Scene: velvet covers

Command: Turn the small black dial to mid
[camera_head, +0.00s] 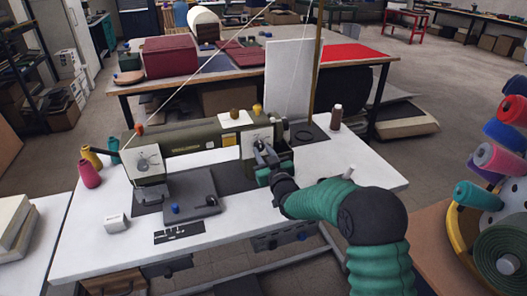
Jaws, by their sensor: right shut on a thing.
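An olive-green sewing machine (195,138) stands on a white table. A white dial plate (249,139) is on its right end. My right gripper (260,149) reaches in from the lower right and is at this plate, shut on the small black dial. The fingers hide most of the dial, so its setting cannot be read. Another white plate with a round dial (143,162) is on the machine's left end, apart from my gripper. My left gripper is not in view.
A rack of coloured spools (497,157) is at the far right.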

